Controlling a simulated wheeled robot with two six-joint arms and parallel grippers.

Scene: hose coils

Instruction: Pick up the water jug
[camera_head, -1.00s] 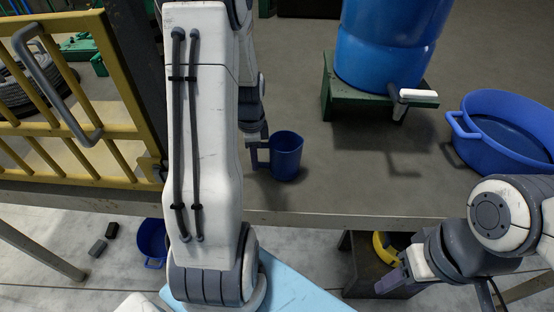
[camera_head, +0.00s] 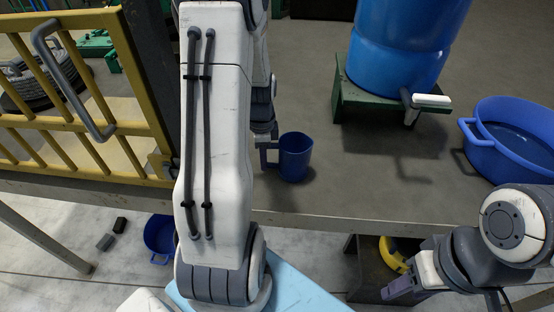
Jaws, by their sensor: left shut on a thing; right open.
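The blue water jug (camera_head: 296,156) is upright at the front part of the grey table, its handle facing left. My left gripper (camera_head: 266,152) is shut on the jug's handle, reaching down from behind my arm, which hides part of it. A shadow lies by the jug's base; I cannot tell whether the base touches the table. My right gripper (camera_head: 392,292) is open and empty at the lower right, in front of and below the table's edge.
A blue barrel with a tap (camera_head: 398,50) stands on a green stand (camera_head: 385,97) behind the jug. A blue tub (camera_head: 512,140) is at the right. A yellow gate (camera_head: 85,125) is at the left. A blue bucket (camera_head: 160,238) is on the floor. The tabletop between jug and tub is clear.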

